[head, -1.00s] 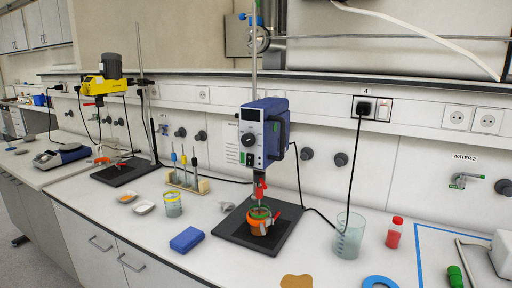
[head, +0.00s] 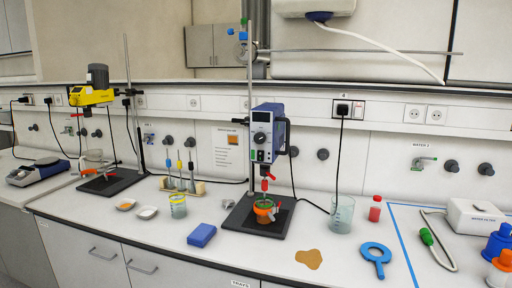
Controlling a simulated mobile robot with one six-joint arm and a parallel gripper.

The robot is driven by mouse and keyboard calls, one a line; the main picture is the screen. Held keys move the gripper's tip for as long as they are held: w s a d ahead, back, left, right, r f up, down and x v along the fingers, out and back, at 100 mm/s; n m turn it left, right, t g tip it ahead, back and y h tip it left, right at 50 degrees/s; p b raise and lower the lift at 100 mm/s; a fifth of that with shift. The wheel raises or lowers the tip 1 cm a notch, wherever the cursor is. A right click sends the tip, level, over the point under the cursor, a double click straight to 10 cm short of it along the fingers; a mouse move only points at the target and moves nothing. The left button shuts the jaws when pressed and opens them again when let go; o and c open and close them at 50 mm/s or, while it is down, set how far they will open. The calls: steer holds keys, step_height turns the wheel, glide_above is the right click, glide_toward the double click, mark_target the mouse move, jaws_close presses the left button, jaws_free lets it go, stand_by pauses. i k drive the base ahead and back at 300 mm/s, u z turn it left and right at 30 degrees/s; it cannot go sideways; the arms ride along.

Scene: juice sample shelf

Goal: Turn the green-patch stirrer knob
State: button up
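A blue overhead stirrer (head: 276,122) hangs on an upright metal rod in the middle of the head view. Its front panel has a small display at the top and a dark round knob (head: 259,137) below it. A small green patch (head: 253,154) shows low on its front left. Its red chuck (head: 265,184) and shaft reach down to an orange vessel (head: 264,211) on a black base plate (head: 240,216). I cannot tell the knob's setting. A second, yellow stirrer (head: 91,96) stands at the far left; I see no green patch on it. My gripper is not in view.
Near the stirrer are a blue block (head: 201,235), a glass beaker (head: 342,215), a red bottle (head: 375,208) and a brown patch (head: 309,258). A black cable runs beside the beaker. The bench front is mostly clear.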

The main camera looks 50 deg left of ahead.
mark_target(260, 138)
steer(key=z, duration=0.15)
steer(key=k, duration=1.4)
steer(key=u, duration=2.5)
steer(key=i, duration=0.95)
steer(key=u, duration=0.05)
